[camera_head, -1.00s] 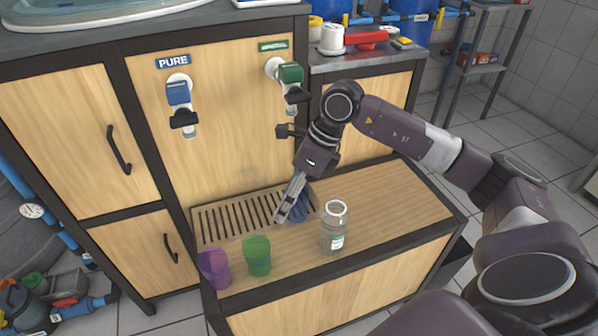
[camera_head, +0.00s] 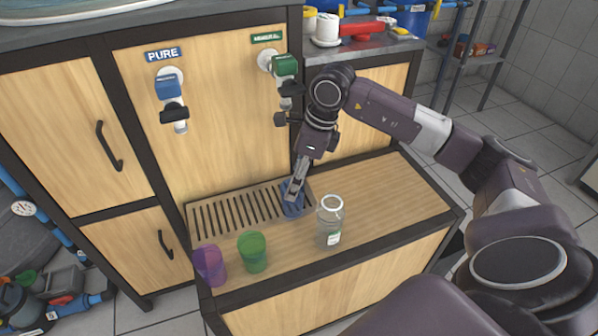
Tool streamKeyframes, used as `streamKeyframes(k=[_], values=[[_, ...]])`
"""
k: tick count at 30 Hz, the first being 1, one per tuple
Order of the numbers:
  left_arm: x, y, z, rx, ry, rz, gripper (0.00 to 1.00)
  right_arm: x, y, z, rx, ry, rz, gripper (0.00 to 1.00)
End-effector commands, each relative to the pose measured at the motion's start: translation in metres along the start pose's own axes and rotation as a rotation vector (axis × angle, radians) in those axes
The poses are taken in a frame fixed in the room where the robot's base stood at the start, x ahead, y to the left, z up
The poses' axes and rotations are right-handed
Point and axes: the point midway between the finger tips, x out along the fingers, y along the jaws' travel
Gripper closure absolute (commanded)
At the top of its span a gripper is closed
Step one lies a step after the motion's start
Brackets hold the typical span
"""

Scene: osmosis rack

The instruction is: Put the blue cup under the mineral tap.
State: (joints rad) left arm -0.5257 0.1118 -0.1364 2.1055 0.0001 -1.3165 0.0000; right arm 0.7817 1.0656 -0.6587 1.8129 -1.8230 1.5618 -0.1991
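The blue cup (camera_head: 291,210) stands at the right end of the slotted drip grate, below the green mineral tap (camera_head: 285,68), whose sign is green. My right gripper (camera_head: 294,196) points down at the cup, its fingers overlapping the cup's rim and hiding part of it. I cannot tell whether the fingers are closed on the cup wall. My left gripper is not in view.
A clear bottle (camera_head: 329,222) stands just right of the grate. A green cup (camera_head: 252,252) and a purple cup (camera_head: 210,266) stand at the front left of the ledge. The blue PURE tap (camera_head: 168,88) is on the left. The ledge's right side is clear.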

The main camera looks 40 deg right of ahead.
Motion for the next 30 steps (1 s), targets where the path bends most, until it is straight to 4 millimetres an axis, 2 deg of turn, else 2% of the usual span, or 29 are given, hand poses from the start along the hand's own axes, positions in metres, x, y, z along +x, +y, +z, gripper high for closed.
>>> streamKeyframes(k=[1,6,13,19,28,30], values=[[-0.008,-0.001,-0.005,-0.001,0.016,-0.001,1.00,0.013,0.002,-0.001,0.000,0.003,0.005,0.38],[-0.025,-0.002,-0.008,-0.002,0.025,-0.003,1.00,0.047,0.002,-0.001,0.001,0.002,0.005,0.38],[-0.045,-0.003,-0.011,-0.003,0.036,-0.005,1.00,0.082,0.001,-0.001,0.001,0.002,0.004,0.38],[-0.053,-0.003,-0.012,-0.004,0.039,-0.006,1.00,0.095,0.001,0.000,0.000,0.000,0.002,0.38],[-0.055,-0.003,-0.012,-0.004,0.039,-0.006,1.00,0.096,0.001,0.000,0.000,0.000,0.001,0.38],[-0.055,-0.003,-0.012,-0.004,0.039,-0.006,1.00,0.096,0.001,0.000,0.000,0.000,0.001,0.43]])
